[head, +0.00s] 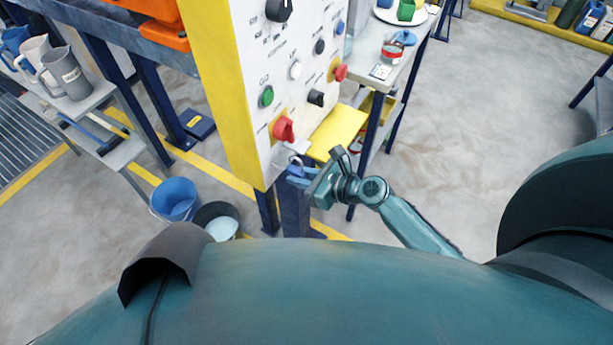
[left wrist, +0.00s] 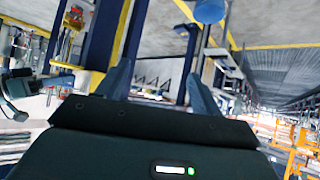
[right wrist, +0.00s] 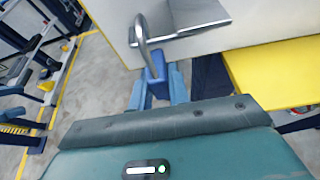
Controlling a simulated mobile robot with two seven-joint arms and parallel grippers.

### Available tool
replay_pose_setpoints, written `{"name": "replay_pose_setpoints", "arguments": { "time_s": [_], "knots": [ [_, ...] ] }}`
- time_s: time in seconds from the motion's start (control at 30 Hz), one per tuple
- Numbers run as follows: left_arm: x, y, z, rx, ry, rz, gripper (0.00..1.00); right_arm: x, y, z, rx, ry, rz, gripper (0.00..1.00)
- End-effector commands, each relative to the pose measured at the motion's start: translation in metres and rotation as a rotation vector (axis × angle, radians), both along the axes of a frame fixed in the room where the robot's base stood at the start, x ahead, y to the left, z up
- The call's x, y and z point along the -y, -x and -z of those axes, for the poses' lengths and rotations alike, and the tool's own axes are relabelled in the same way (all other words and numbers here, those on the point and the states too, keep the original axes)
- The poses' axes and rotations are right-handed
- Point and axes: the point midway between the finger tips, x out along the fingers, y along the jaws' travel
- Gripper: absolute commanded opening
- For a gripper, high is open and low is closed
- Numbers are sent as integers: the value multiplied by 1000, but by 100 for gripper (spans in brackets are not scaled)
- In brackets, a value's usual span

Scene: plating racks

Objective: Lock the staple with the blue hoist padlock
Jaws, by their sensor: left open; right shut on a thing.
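The blue hoist padlock (right wrist: 156,70) is between the fingers of my right gripper (right wrist: 158,88), with its grey shackle pointing up. In the head view the padlock (head: 295,172) is at the lower edge of the white control panel, and my right gripper (head: 304,180) is shut on it. A grey metal hasp plate (right wrist: 190,16) sticks out from the panel, and the shackle is up against it. I cannot tell whether the shackle passes through the staple or is closed. My left gripper (left wrist: 160,85) is open and empty, and is out of the head view.
The control panel (head: 300,80) carries knobs and buttons, with a red knob (head: 284,129) just above the hasp. A yellow tray (head: 338,131) is close at its right. A blue bucket (head: 175,198) and a dark bucket (head: 217,219) stand on the floor at left.

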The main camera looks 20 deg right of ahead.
Motion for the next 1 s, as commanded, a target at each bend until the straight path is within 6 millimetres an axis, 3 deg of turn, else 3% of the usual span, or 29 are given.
{"name": "replay_pose_setpoints", "arguments": {
  "time_s": [0.4,0.6,1.0],
  "knots": [
    [0,-1,-1,-3,-4,3,66,-13,-18,-2,2,-1,1,0],
    [0,-1,9,-1,-2,3,66,-13,-17,12,2,0,1,0],
    [4,-2,4,25,15,7,66,-8,-20,25,3,1,1,0]
  ]
}}
